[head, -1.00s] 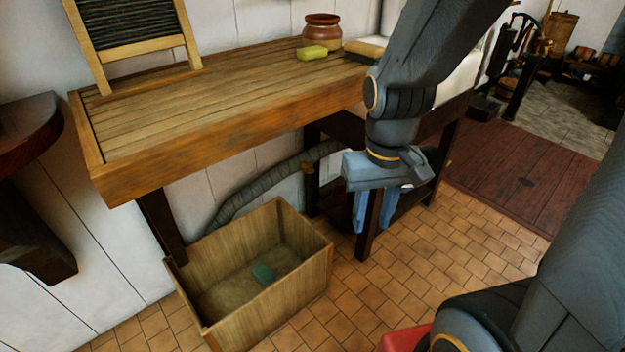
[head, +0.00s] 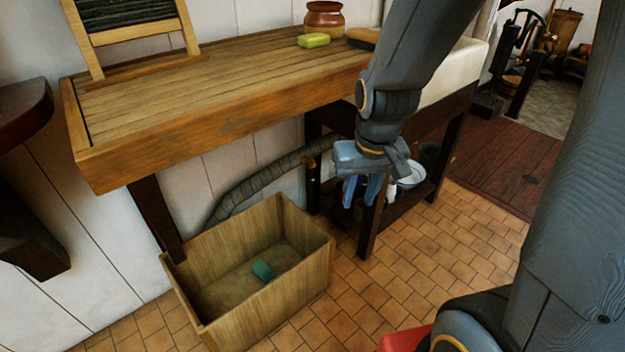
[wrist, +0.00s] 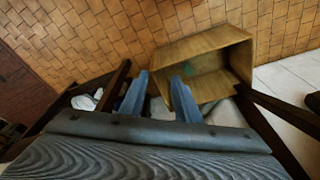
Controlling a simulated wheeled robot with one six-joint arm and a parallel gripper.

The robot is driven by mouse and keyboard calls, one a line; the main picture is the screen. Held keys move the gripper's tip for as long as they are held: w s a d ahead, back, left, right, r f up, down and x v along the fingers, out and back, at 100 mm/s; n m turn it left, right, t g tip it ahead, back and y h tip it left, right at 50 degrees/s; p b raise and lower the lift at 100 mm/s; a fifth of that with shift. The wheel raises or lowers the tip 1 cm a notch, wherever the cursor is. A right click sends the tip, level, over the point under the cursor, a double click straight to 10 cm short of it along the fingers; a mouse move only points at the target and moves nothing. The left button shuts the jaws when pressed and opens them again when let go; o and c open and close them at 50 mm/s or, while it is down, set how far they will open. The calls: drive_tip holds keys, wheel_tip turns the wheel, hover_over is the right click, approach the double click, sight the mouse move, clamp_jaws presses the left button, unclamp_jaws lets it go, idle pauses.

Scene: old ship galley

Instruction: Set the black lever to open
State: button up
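I cannot make out the black lever with certainty in either view. A dark ribbed hose (head: 262,184) runs along the wall under the wooden bench, with a small brown fitting (head: 311,168) near its right end. My gripper (head: 363,188) hangs in front of the bench's right part, right of the fitting, with its blue fingers pointing down. In the wrist view my gripper (wrist: 158,82) has its two fingers well apart with nothing between them. My arm and gripper hide part of the space under the sink.
The wooden bench (head: 130,165) is above and left of my gripper. An open wooden crate (head: 300,292) with a green block (head: 263,270) stands on the tiles below. A pale basin (head: 411,176) is on the low shelf, right of my gripper.

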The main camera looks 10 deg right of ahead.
drive_tip(key=w+f+t+b, duration=0.4)
drive_tip(key=w+f+b, duration=0.7)
drive_tip(key=w, duration=0.6)
drive_tip(key=w+f+t+b, duration=0.5)
drive_tip(key=w+f+b, duration=0.3)
drive_tip(key=w+f, duration=0.7)
drive_tip(key=t+h+b, duration=0.1)
drive_tip(key=t+b, duration=0.6)
drive_tip(key=b, duration=0.8)
approach(313, 175)
drive_tip(key=w, duration=0.3)
drive_tip(key=shift+m, duration=0.4)
drive_tip(key=shift+w+d+r+b, duration=0.1)
drive_tip(key=shift+w+b, duration=0.7)
drive_tip(key=shift+w, duration=1.1)
drive_tip(key=shift+w+d+r+b, duration=0.1)
drive_tip(key=shift+w+b, duration=0.65)
drive_tip(key=shift+w, duration=1.2)
clamp_jaws()
